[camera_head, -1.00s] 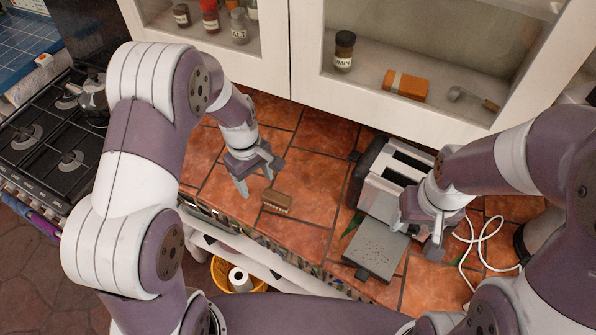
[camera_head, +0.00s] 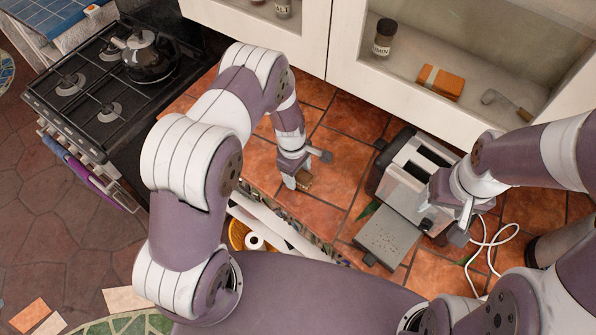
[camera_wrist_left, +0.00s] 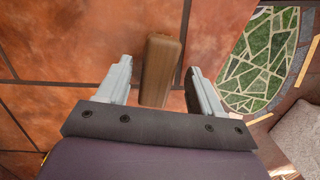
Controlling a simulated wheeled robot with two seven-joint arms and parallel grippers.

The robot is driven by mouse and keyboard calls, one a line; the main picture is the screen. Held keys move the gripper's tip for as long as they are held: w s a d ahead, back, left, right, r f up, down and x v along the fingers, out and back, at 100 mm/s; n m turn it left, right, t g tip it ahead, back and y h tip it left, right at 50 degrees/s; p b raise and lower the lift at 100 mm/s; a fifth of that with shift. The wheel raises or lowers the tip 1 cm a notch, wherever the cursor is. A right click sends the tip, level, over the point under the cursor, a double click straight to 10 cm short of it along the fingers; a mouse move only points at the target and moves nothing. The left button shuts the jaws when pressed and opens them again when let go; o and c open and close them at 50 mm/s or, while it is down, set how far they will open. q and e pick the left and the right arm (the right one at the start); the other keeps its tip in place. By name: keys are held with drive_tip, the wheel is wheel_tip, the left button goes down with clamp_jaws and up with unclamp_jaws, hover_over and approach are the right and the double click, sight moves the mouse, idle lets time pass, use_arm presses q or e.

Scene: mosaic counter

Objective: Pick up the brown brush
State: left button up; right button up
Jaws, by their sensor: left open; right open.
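The brown brush (camera_wrist_left: 160,70) lies on the tiled counter. In the left wrist view it sits between the two open fingers of my left gripper (camera_wrist_left: 158,85), with a gap on each side. In the head view the brush (camera_head: 304,182) shows only in part, beside the fingers of my left gripper (camera_head: 303,168), which point down at it. My right gripper (camera_head: 453,218) is open and empty, near the toaster at the right.
A toaster (camera_head: 412,160) and a grey tray-like plate (camera_head: 386,236) stand right of the brush. A white cord (camera_head: 492,243) lies farther right. The counter's front edge is close to the brush. A kettle (camera_head: 146,55) stands on the stove at the left.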

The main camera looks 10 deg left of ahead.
use_arm(q)
drive_tip(key=shift+f, duration=0.2)
drive_tip(key=shift+w+d+f, duration=0.1)
drive_tip(key=shift+w+d, duration=0.05)
drive_tip(key=shift+c, duration=0.3)
drive_tip(key=c, duration=1)
drive_tip(key=shift+r+b, duration=0.3)
drive_tip(key=shift+r, duration=0.1)
wheel_tip(320, 180, up, 3)
drive_tip(key=shift+w+f+b, duration=0.1)
drive_tip(key=shift+f+b, duration=0.05)
drive_tip(key=shift+b, duration=0.5)
drive_tip(key=s+d+r+b, duration=0.2)
drive_tip(key=s+d+r, duration=0.5)
drive_tip(key=d, duration=0.1)
drive_tip(key=shift+s+d+r, duration=0.35)
drive_tip(key=shift+s+d, duration=0.05)
